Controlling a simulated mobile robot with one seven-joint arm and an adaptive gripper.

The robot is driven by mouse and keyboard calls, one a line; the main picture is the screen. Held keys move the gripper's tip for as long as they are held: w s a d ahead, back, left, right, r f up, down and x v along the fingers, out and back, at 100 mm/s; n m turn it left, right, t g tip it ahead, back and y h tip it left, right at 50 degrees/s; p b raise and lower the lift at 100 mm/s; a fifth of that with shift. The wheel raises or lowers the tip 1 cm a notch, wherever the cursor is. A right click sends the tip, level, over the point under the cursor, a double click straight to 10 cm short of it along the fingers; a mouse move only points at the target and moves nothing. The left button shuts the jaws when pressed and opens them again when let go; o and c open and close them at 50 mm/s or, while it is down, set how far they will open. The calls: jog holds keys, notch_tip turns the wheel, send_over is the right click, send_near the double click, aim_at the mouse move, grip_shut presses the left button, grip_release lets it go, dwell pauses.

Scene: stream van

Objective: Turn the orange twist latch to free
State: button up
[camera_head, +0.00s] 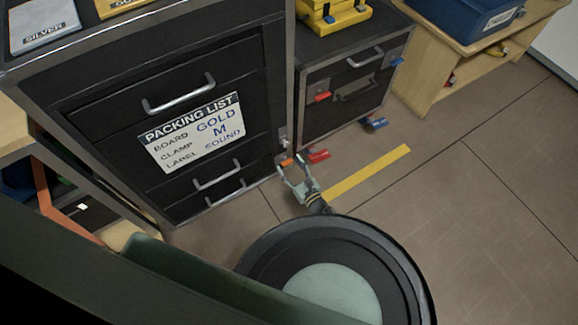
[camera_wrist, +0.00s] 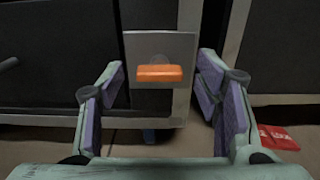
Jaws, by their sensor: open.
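The orange twist latch (camera_wrist: 160,73) sits on a grey metal plate (camera_wrist: 178,47) at the edge of the black cabinet. Its handle lies horizontal in the wrist view. In the head view the latch (camera_head: 287,162) shows as a small orange spot low on the cabinet's right edge. My gripper (camera_wrist: 160,95) is open, with one finger on each side of the latch and nothing between the pads. It does not appear to touch the latch. In the head view my gripper (camera_head: 297,174) is just in front of the latch, near the floor.
The black drawer cabinet (camera_head: 95,75) carries a packing list sign (camera_head: 195,130). A second case (camera_head: 335,100) stands to its right with red and blue latches. A red piece (camera_head: 318,156) is close right of my gripper. Yellow tape (camera_head: 370,172) marks the open floor.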

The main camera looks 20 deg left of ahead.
jog(key=shift+w+a, duration=0.35)
jog(key=shift+a, duration=0.1)
jog(key=c, duration=1.2)
jog(key=shift+o, duration=0.2)
